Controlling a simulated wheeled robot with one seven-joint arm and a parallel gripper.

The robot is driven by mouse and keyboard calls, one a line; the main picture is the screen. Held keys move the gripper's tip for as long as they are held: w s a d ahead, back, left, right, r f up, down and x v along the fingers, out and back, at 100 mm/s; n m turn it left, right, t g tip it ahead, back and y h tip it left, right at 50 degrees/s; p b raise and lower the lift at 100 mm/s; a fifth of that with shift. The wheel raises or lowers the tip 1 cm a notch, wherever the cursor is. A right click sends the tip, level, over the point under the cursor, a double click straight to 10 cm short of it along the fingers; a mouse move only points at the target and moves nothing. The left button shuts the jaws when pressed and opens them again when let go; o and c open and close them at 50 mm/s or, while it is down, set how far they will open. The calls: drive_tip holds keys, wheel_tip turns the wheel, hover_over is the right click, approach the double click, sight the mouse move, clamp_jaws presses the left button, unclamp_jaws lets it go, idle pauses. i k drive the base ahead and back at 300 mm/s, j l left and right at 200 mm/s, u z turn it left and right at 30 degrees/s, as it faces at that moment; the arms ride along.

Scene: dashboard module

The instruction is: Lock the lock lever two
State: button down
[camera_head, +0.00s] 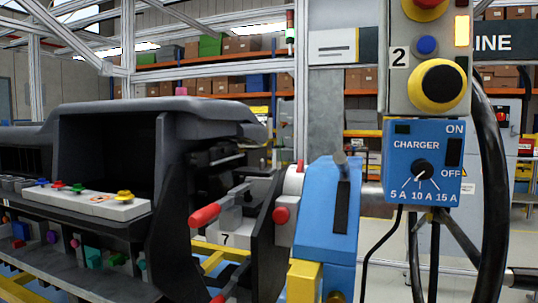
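A lever with a red grip (205,215) sticks out to the left beside the dark dashboard end, its rod running up and right. A second red tip (218,299) shows at the bottom edge, mostly cut off. No number is readable on either, so I cannot tell which is lock lever two. A blue housing (327,215) has a black slot and a short grey lever (340,158) at its top. My gripper is not recognisable in this view.
The dark dashboard (120,115) fills the left, with coloured knobs on its ledge (95,200). A red knob (281,215) and a yellow block (303,281) adjoin the blue housing. A charger box (423,160) and thick black cable (492,180) stand at right.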

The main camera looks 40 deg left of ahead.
sight(338, 157)
drive_tip(key=k+j, duration=0.15)
drive_tip(key=j, duration=0.2)
drive_tip(key=k+j, duration=0.15)
drive_tip(key=j, duration=0.25)
drive_tip(key=k+j, duration=0.15)
drive_tip(key=j, duration=0.2)
